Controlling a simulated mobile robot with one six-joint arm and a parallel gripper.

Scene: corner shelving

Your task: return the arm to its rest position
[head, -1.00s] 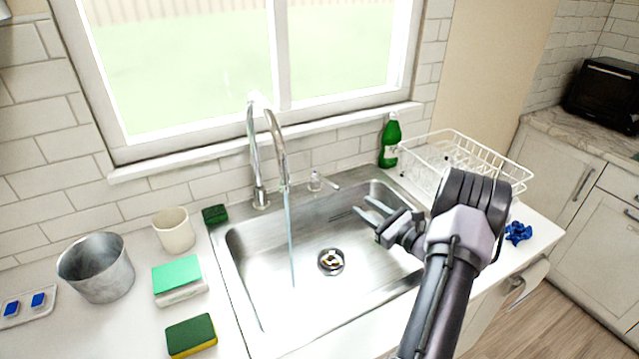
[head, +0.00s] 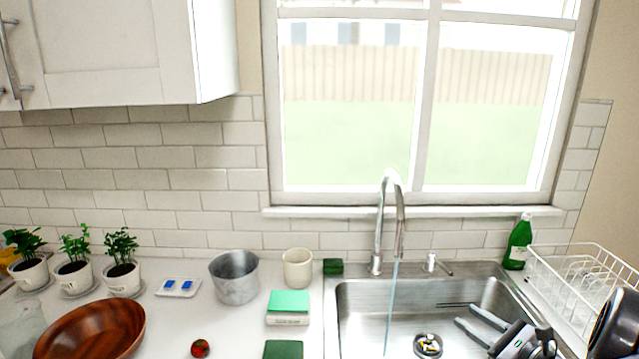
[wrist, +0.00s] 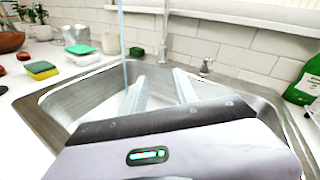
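My gripper (head: 480,327) is at the lower right of the head view, over the right part of the steel sink (head: 352,297). Its two fingers are spread apart with nothing between them. In the wrist view the gripper's fingers (wrist: 160,92) point forward over the sink basin, also apart and empty. My arm runs out of the head view at the lower right corner, so most of it is hidden.
Water runs from the faucet (head: 384,215) into the sink, left of my gripper. A white dish rack (head: 565,287) and green bottle (head: 518,243) stand at the right. A metal pot (head: 234,279), beige cup (head: 298,268), sponges and wooden bowl (head: 92,333) are on the left counter.

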